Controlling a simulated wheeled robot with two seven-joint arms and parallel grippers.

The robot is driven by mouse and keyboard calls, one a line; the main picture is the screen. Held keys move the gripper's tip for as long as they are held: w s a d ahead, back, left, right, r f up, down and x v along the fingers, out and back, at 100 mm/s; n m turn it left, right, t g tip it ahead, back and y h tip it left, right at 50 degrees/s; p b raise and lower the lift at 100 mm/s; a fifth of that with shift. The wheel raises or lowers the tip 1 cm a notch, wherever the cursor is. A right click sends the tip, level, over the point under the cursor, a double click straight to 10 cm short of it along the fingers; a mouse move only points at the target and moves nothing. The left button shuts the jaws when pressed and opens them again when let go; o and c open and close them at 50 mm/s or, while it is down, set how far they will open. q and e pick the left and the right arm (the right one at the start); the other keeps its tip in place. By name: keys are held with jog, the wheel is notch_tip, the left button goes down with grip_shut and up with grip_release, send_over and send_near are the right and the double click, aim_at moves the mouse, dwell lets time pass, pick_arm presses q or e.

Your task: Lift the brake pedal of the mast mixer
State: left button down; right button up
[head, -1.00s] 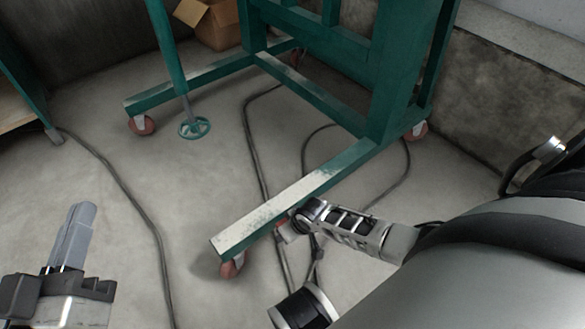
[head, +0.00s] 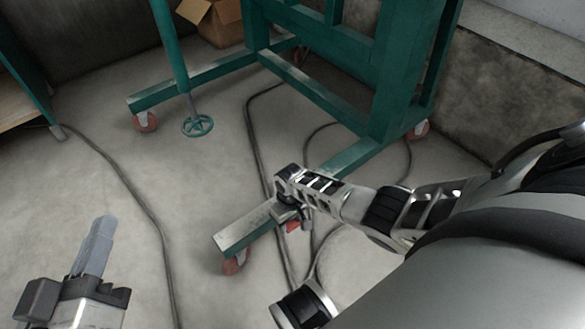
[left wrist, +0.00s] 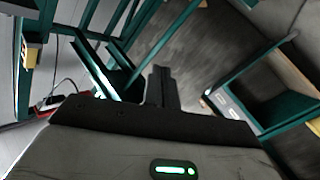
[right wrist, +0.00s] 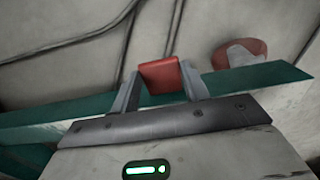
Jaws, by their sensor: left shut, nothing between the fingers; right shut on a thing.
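The mast mixer's green base frame (head: 255,228) stands on red-wheeled castors. Its near leg has a pale, worn top. In the right wrist view the red brake pedal (right wrist: 161,76) sits between the two fingers of my right gripper (right wrist: 158,86), which is shut on it. In the head view my right gripper (head: 303,214) reaches down beside the near leg and mostly hides the pedal; a bit of red (head: 292,227) shows below it. My left gripper (head: 98,245) is shut and empty, over bare floor at lower left; its closed fingers also show in the left wrist view (left wrist: 159,86).
Dark cables (head: 140,205) run over the concrete floor. A green post with a round foot (head: 197,126) stands behind. A cardboard box (head: 213,22) lies at the back and a concrete wall (head: 510,95) on the right. A red castor wheel (right wrist: 238,53) shows near my right gripper.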

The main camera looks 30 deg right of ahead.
jog(key=o, duration=1)
pick_arm(q)
jog(key=shift+r, duration=0.1)
pick_arm(e)
jog(key=shift+r+p, duration=0.3)
jog(key=shift+r, duration=0.05)
notch_tip(320, 180, up, 3)
jog(key=shift+p, duration=1.25)
notch_tip(320, 180, up, 2)
jog(key=shift+r+p, duration=0.1)
jog(key=shift+p, duration=0.65)
notch_tip(320, 180, up, 6)
jog(key=p, duration=0.4)
pick_arm(q)
jog(key=f+g+y, duration=0.1)
jog(key=a+f+m+g+y+p, duration=0.1)
jog(key=f, duration=0.1)
jog(key=s+a+f+g+y+p, duration=0.1)
jog(key=f, duration=0.1)
jog(key=shift+a+f+m+g+y, duration=0.1)
jog(key=shift+a+m+g+y, duration=0.2)
jog(key=shift+m+g, duration=0.1)
pick_arm(e)
notch_tip(320, 180, up, 4)
send_over(292, 224)
jog(key=shift+a, duration=0.15)
